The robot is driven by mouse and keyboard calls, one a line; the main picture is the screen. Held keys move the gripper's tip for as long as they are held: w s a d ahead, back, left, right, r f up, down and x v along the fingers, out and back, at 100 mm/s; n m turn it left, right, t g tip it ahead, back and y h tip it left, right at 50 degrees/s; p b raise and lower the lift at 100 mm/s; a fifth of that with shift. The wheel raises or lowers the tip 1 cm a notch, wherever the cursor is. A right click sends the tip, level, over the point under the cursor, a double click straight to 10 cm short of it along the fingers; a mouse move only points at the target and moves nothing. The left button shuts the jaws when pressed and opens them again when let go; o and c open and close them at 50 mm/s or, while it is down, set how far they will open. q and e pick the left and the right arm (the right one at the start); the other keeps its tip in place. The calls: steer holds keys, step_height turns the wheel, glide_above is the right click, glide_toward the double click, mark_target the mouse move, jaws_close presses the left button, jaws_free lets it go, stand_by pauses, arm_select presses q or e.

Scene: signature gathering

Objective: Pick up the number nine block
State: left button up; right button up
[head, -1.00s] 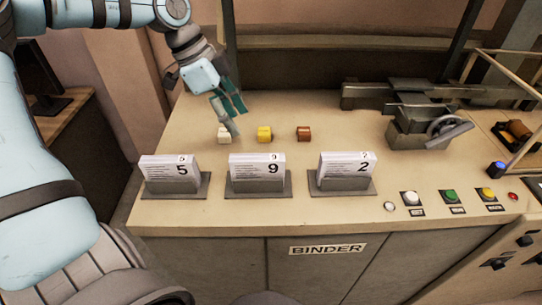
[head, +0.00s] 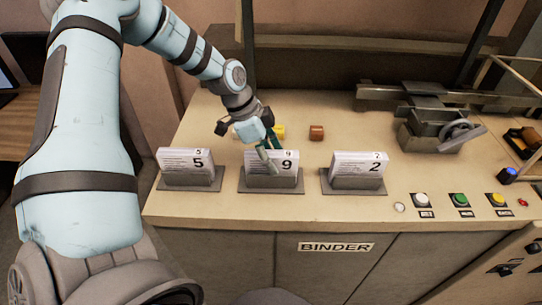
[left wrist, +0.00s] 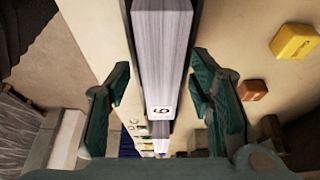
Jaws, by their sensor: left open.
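The number nine block (head: 288,172) is a white paper stack standing upright in a grey holder (head: 272,187), middle of three, in the head view. In the left wrist view, the nine block (left wrist: 163,50) runs between my fingers, with its digit at the near end. My left gripper (head: 268,156) is open over the block and partly hides its face. In the left wrist view, my left gripper (left wrist: 160,95) has one finger on each side of the stack; I cannot tell whether either touches it. My right gripper is not in view.
The five block (head: 187,165) stands to the left and the two block (head: 358,167) to the right, each in a grey holder. A brown cube (head: 316,132) and a yellow cube (head: 279,132) lie behind. Several buttons (head: 460,199) and a clamp machine (head: 430,130) are at right.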

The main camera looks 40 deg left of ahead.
arm_select(q)
steer(key=shift+w+f, duration=0.15)
steer(key=shift+f, duration=0.15)
jaws_close()
steer(key=shift+r, duration=0.1)
